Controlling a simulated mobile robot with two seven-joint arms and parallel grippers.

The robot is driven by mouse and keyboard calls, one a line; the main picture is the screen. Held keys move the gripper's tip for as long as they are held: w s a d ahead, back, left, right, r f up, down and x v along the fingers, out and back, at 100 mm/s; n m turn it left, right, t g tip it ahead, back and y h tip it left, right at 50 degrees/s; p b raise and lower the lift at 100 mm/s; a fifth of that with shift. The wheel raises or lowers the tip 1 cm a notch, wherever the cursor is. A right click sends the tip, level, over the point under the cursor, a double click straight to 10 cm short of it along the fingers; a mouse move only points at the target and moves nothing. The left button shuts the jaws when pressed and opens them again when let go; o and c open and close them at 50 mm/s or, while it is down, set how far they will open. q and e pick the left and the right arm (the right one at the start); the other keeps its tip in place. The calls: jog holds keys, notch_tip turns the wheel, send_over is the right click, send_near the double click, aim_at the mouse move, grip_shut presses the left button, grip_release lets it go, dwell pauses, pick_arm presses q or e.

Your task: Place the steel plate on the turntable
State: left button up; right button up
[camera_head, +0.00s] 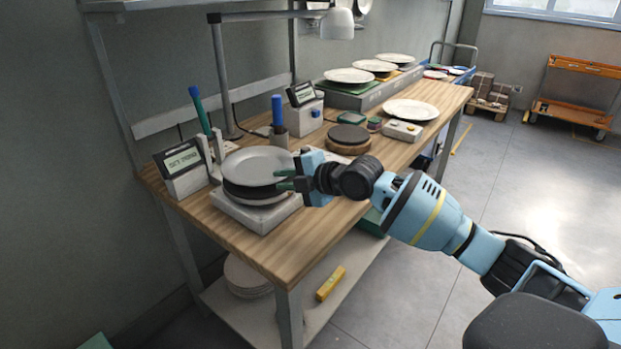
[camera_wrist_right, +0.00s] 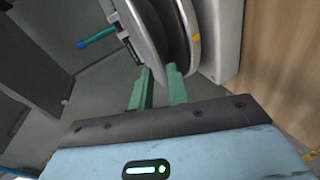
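A grey metallic-looking plate (camera_head: 258,164), apparently the steel plate, lies over a dark round disc (camera_head: 252,190) on a square light base (camera_head: 262,214) at the near end of the bench. My right gripper (camera_head: 284,180) is at the plate's right edge. In the right wrist view, its two green fingers (camera_wrist_right: 160,76) are apart, with the plate's rim (camera_wrist_right: 152,40) close to their tips; contact cannot be told. Another round dark-topped disc on a wooden base (camera_head: 348,138) stands farther back; I cannot tell which disc is the turntable. My left gripper is not in view.
A display box (camera_head: 182,168) and an upright stand with a green-handled tool (camera_head: 203,118) are left of the plate. A pen holder (camera_head: 278,130) and second display box (camera_head: 304,104) are behind. White plates (camera_head: 411,109) lie farther back. Bare wood (camera_head: 330,208) shows at the front right.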

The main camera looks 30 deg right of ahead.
jog(key=v, duration=0.9)
jog(key=shift+s, duration=0.15)
